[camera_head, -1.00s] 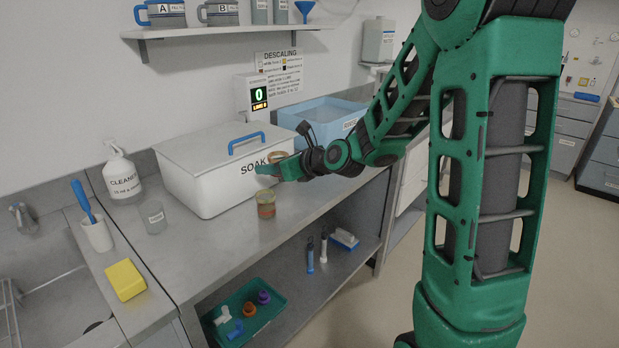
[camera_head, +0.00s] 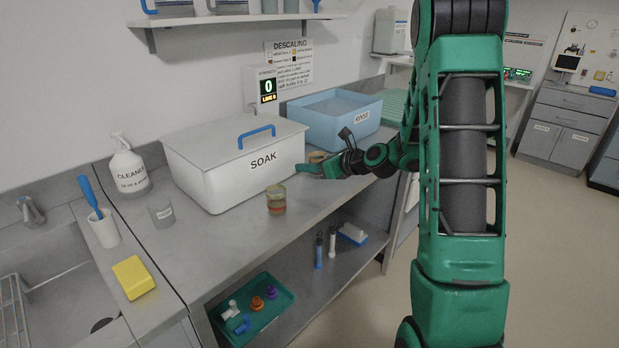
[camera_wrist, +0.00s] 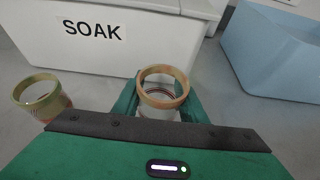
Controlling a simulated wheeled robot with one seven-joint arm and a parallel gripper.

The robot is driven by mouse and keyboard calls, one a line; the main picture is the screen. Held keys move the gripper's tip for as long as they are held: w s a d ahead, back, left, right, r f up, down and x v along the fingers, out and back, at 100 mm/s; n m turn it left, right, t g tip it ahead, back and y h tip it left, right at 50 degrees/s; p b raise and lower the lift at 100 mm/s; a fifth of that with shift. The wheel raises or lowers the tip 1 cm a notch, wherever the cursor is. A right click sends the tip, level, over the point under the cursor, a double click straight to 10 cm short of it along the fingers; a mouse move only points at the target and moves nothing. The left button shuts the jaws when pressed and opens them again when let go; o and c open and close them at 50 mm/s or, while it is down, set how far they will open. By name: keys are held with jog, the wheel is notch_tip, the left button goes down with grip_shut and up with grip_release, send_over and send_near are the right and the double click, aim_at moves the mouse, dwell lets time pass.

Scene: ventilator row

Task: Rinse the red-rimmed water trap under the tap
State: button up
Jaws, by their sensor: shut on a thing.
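My gripper (camera_wrist: 160,105) is shut on a clear cup-like trap with an orange-tan rim (camera_wrist: 164,74), held upright; reddish rings show inside it. In the head view my gripper (camera_head: 310,170) is at the right front corner of the SOAK box, and the held trap (camera_head: 317,156) is partly hidden. A second trap (camera_head: 276,200) with a tan rim and a reddish lower part stands on the counter in front of the box, also in the wrist view (camera_wrist: 42,98). Which rim counts as red is hard to tell. The tap (camera_head: 30,210) is at the far left over the sink (camera_head: 50,255).
The lidded white SOAK box (camera_head: 235,165) and blue RINSE tub (camera_head: 335,118) stand at the counter's back. A cleaner bottle (camera_head: 129,168), a clear beaker (camera_head: 161,212), a brush cup (camera_head: 104,229) and a yellow sponge (camera_head: 133,277) stand left. The front counter is mostly clear.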

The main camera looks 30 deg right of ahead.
aim_at(311, 184)
jog(key=shift+d+f, duration=0.1)
jog(key=shift+f, duration=2)
jog(key=o, duration=1.1)
jog(key=shift+r, duration=0.1)
